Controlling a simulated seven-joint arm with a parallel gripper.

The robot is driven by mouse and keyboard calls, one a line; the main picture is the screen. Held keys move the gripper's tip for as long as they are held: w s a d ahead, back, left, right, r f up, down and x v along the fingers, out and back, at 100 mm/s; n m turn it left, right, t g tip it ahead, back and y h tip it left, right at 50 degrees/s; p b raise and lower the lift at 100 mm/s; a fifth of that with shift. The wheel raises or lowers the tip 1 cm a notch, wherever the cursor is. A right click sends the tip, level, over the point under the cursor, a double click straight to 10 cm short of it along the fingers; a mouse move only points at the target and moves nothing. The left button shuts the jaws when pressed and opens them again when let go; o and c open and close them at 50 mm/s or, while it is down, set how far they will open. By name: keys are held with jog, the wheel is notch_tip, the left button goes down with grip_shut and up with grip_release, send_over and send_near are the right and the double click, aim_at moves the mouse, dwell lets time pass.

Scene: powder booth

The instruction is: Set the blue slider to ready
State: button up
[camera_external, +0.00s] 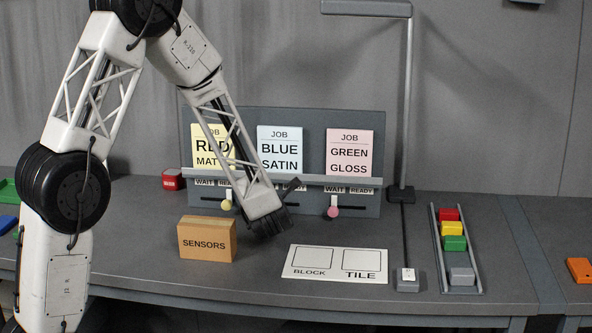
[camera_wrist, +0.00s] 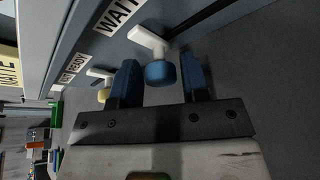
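The blue slider's round knob (camera_wrist: 160,73) sits on a white stem in the wrist view, near its WAIT label (camera_wrist: 117,13). My gripper (camera_wrist: 161,62) is open, with one dark blue finger on each side of the knob. A gap shows on the right; the left finger is very close to the knob, and I cannot tell if it touches. In the external view my gripper (camera_external: 272,223) is low in front of the BLUE SATIN card (camera_external: 280,150) and hides the blue knob. Part of the READY label (camera_external: 299,189) shows there, right of my arm.
The yellow knob (camera_external: 226,204) is to the left and the pink knob (camera_external: 333,212) to the right on the same panel (camera_external: 370,205). A SENSORS box (camera_external: 207,240) and a BLOCK/TILE mat (camera_external: 335,263) lie in front. A lamp post (camera_external: 408,110) stands right.

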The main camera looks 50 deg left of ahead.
grip_shut()
jog(key=shift+w+d, duration=2.75)
jog(key=shift+o, duration=0.2)
grip_release()
jog(key=shift+v, duration=3.9)
